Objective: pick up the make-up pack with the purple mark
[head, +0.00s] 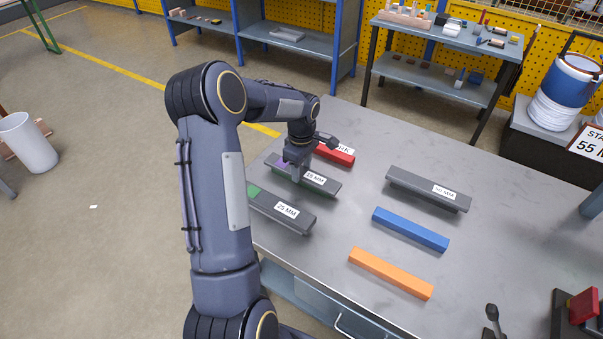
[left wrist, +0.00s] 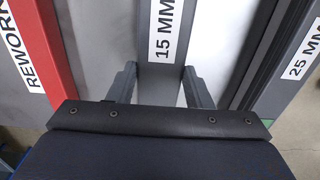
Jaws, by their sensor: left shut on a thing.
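The make-up pack with the purple mark is a long dark grey bar (head: 320,184) labelled "15 MM", with a purple patch at its far left end. My left gripper (head: 294,166) is over that end, shut on the pack. In the left wrist view the pack (left wrist: 160,80) lies between the two fingers (left wrist: 159,88), its label just ahead of them. I cannot tell whether the pack is clear of the table. The gripper hides part of the purple patch. My right gripper is not in view.
Beside it on the table (head: 335,225) lie a red "REWORK" bar (head: 336,155), a "25 MM" bar (head: 280,212) with a green end, and a grey "50 MM" bar (head: 425,190). Blue (head: 410,229) and orange (head: 390,273) bars lie nearer. Bare table lies between the groups.

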